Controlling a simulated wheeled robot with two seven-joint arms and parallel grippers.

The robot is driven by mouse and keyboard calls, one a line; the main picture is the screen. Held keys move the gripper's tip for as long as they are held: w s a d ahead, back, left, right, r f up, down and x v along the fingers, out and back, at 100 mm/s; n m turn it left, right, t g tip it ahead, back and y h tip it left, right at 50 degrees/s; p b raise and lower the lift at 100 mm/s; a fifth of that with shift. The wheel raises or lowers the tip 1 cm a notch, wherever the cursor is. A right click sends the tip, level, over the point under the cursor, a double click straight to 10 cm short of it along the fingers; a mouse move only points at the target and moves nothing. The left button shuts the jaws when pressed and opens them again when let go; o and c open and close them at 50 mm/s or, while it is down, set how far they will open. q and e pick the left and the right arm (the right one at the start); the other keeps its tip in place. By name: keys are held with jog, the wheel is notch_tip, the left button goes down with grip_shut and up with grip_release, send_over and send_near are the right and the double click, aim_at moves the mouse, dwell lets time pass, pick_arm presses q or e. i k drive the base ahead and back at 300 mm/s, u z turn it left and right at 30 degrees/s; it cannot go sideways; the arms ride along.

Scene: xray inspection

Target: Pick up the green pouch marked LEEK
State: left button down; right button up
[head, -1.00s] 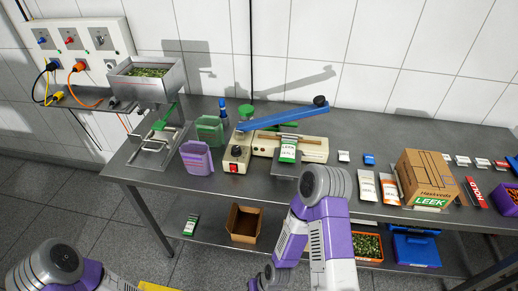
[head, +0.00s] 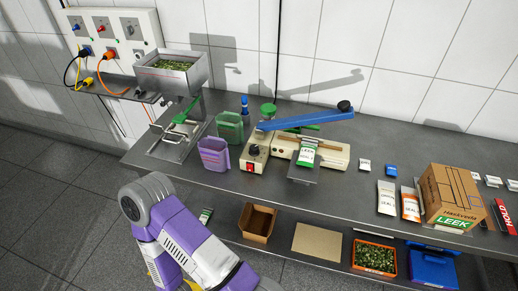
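A green and white pouch marked LEEK (head: 307,153) stands slightly tilted on a small grey plate at the front of the bench sealer (head: 335,155), near the middle of the head view. A second green and white pouch (head: 206,214) shows on the lower shelf, partly hidden by my purple and white arm; its print is too small to read. That arm comes in from the lower left, below the bench edge. Neither of my grippers shows, so their distance from the pouch cannot be seen.
The sealer's blue lever (head: 308,119) is raised above the pouch. A purple bin (head: 214,155) and a green bin (head: 230,127) stand left of the sealer. White and orange pouches (head: 410,203) and a LEEK carton (head: 452,196) stand right.

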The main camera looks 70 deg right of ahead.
aim_at(306, 156)
jog(key=u, duration=0.1)
jog(key=k, duration=0.85)
jog(key=z, duration=1.65)
